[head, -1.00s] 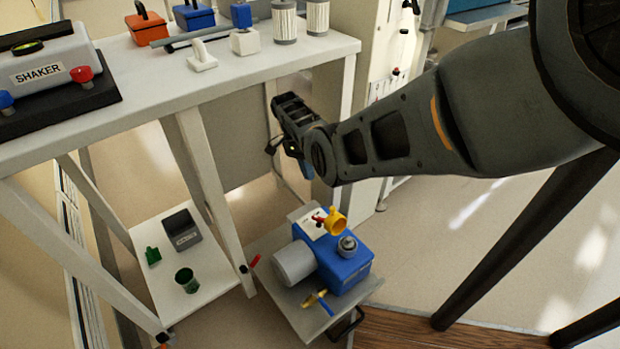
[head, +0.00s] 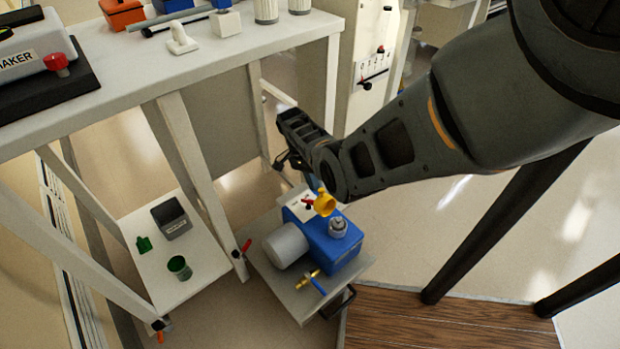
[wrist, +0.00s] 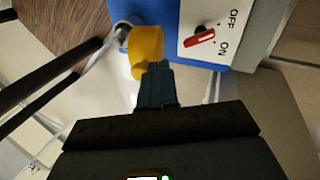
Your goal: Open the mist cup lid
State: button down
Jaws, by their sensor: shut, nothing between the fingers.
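A blue pump (head: 338,248) with a grey cylindrical motor stands on a low cart. A yellow round, cup-like part (head: 325,205) sits at its far end, beside a panel with a red switch; I take it for the mist cup lid, though no label shows. In the wrist view the yellow part (wrist: 147,45) is just ahead of my gripper (wrist: 156,66). My gripper is shut and empty, its tips close to the yellow part's lower edge; I cannot tell whether they touch. In the head view my arm mostly hides the fingers.
The ON/OFF panel (wrist: 208,38) with its red switch is right of the yellow part in the wrist view. A grey round fitting (head: 338,227) stands on the pump. The bench (head: 190,65) is close on the left, with a low shelf (head: 165,275) beneath.

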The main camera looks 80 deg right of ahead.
aim_at(322, 191)
jog(key=p, duration=0.1)
jog(key=r+p, duration=0.1)
jog(key=p, duration=0.1)
jog(key=shift+s+a+t+h, duration=0.25)
jog(key=shift+a+t+h, duration=0.05)
jog(key=shift+t, duration=0.1)
jog(key=s+p, duration=0.1)
jog(key=p, duration=0.1)
jog(key=s+a+r+t+h+p, duration=0.1)
jog(key=p, duration=0.2)
jog(key=shift+a, duration=0.3)
jog(key=shift+s+a+p, duration=0.2)
jog(key=shift+s+p, duration=0.1)
jog(key=shift+s, duration=0.05)
